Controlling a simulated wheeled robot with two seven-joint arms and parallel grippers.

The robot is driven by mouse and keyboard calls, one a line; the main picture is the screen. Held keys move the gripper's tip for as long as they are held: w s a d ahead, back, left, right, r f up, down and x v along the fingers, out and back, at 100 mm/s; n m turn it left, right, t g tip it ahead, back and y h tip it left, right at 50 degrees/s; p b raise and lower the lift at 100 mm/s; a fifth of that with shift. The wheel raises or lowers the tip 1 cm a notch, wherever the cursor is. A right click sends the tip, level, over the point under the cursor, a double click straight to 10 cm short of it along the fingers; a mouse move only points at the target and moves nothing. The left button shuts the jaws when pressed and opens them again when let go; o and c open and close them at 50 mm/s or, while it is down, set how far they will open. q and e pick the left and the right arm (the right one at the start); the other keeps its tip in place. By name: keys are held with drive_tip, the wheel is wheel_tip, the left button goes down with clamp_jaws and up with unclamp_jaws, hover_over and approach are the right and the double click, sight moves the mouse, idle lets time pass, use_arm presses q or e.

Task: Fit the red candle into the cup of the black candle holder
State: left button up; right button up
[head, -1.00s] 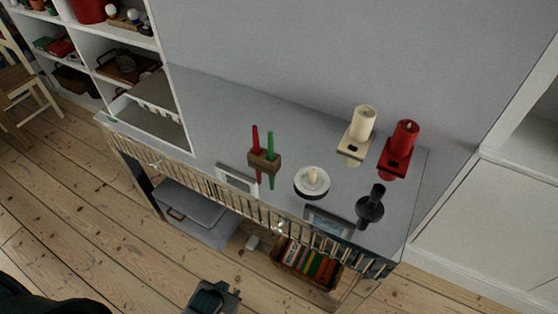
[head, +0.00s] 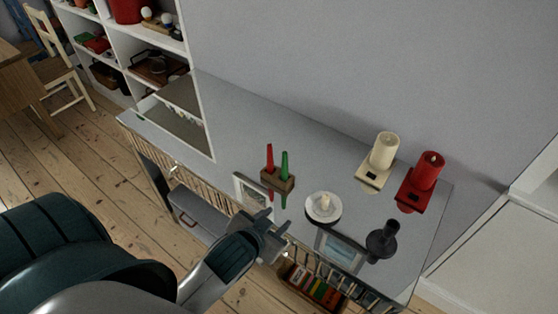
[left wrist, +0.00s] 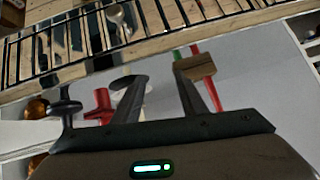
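A thin red candle (head: 269,157) stands in a small wooden block (head: 278,180) beside a green one, on the grey top of the unit. The black candle holder (head: 383,240) stands near the front right of this top, with a round base and a narrow upright cup; nothing shows in the cup. My left gripper (head: 272,232) is at the front edge, in front of the wooden block and apart from it. In the left wrist view its two fingers (left wrist: 160,92) are spread with nothing between them; the red candle (left wrist: 214,92) shows beyond the right finger. My right gripper is not in view.
A white dish with a short candle (head: 323,207) lies between block and holder. A cream pillar candle (head: 383,150) and a red pillar candle (head: 427,170) stand behind. Picture frames (head: 252,193) (head: 338,247) stand near the front edge.

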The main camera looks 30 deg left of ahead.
use_arm(q)
drive_tip(key=w+d+r+m+t+h, duration=0.25)
drive_tip(key=w+r+t, duration=0.35)
drive_tip(key=r, duration=0.5)
drive_tip(key=w+d+r+m+t+h, duration=0.2)
drive_tip(key=w+d+r+t, duration=0.15)
drive_tip(key=w+r, duration=0.55)
drive_tip(key=s+d+r+m+h, duration=0.1)
drive_tip(key=d+r+m+h, duration=0.65)
drive_tip(key=r+h, duration=0.3)
drive_tip(key=s+d+m+g+h, duration=0.4)
drive_tip(key=d+m+g+h, duration=0.3)
drive_tip(key=m+g, duration=0.75)
drive_tip(key=w+a+f+m+g+y, duration=0.2)
drive_tip(key=a+f+m+g+y, duration=0.25)
drive_tip(key=a+f+y, duration=0.65)
drive_tip(key=w+a+n+y, duration=0.1)
drive_tip(key=a+y, duration=0.4)
drive_tip(key=a, duration=0.5)
drive_tip(key=w+a+r+n+y, duration=0.1)
drive_tip(key=a+n+y, duration=0.3)
drive_tip(key=a, duration=0.7)
drive_tip(key=shift+w+g+y, duration=0.35)
drive_tip(key=shift+y, duration=0.15)
drive_tip(key=shift+d, duration=0.1)
